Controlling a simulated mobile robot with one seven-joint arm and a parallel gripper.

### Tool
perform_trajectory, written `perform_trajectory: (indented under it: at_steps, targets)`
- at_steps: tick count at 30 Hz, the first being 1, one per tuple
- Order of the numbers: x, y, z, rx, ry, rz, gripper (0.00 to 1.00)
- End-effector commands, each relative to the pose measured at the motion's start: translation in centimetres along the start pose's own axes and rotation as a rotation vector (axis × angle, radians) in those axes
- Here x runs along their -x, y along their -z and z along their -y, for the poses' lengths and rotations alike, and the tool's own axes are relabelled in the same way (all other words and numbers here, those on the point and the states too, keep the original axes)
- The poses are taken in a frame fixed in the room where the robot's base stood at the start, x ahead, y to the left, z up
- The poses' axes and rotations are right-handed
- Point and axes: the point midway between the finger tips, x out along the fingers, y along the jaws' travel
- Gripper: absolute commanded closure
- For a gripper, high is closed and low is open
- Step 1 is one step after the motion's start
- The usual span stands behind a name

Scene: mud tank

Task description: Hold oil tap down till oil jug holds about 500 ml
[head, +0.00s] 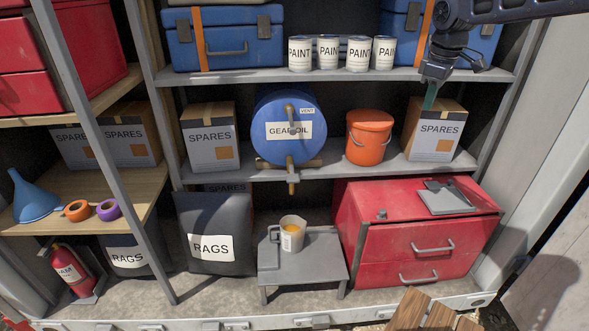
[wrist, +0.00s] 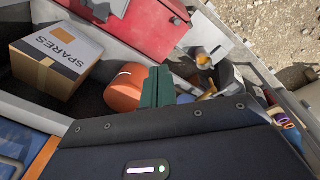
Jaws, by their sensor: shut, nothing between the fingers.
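The blue gear oil drum (head: 288,108) lies on its side on the middle shelf, its round face forward. Its brass tap (head: 291,172) hangs at the bottom of that face. I see no stream under it, and the lever's position is unclear. The oil jug (head: 291,242) stands upright below the tap on a small grey stand (head: 318,268). Yellow-orange oil shows inside; I cannot read its level. The jug also shows in the wrist view (wrist: 203,61). My gripper (head: 430,97) is shut and empty, fingers down, before the right spares box, well right of the tap.
An orange bucket (head: 369,140) stands between the drum and the right spares box (head: 433,137). Paint tins (head: 328,52) line the shelf above. A red drawer chest (head: 400,232) stands right of the stand, a black rags bag (head: 225,230) left. Space before the drum is open.

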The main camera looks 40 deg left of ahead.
Motion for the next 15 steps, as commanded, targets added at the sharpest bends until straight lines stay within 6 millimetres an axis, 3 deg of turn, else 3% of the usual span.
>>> perform_trajectory:
  at_steps: [3,8,15]
  targets:
    - [-1.1,4.7,1.9,0.112,0.021,0.007,1.0]
    - [-2.5,10.4,5.0,0.259,0.046,0.013,1.0]
    - [-5.0,18.6,11.2,0.476,0.085,0.021,1.0]
